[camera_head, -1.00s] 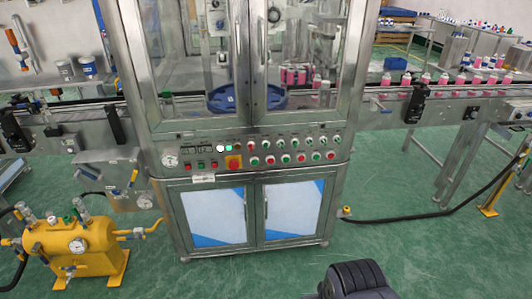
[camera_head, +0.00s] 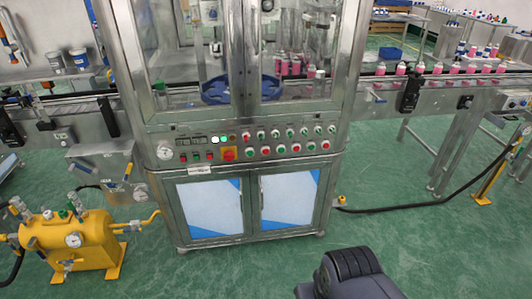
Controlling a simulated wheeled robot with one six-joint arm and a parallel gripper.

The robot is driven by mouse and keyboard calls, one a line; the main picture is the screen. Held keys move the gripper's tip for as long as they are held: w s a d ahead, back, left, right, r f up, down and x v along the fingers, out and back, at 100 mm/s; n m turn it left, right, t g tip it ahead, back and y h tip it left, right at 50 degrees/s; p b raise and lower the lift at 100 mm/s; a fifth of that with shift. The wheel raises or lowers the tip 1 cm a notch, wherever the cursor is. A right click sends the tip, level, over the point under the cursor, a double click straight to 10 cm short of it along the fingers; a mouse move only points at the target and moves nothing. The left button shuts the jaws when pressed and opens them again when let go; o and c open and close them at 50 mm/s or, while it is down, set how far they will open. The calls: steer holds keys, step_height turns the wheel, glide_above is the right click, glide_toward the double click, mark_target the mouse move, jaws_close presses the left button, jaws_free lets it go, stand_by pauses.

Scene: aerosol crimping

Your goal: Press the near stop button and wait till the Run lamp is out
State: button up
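The crimping machine's control panel (camera_head: 245,147) runs across the cabinet front at the middle. On its left part sit a white lit lamp (camera_head: 215,140), a green lit lamp (camera_head: 224,139) and a dim amber lamp (camera_head: 233,138). Labels are too small to read, so I cannot tell which is the Run lamp. My gripper is not in view; only a dark ribbed part of my own arm shows at the bottom, apart from the panel.
A yellow tank (camera_head: 72,243) with a gauge stands at lower left. A conveyor (camera_head: 440,88) carrying pink bottles extends right. A black hose (camera_head: 420,207) runs on the floor to a yellow stand (camera_head: 490,187). Green floor (camera_head: 240,275) in front of the cabinet is clear.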

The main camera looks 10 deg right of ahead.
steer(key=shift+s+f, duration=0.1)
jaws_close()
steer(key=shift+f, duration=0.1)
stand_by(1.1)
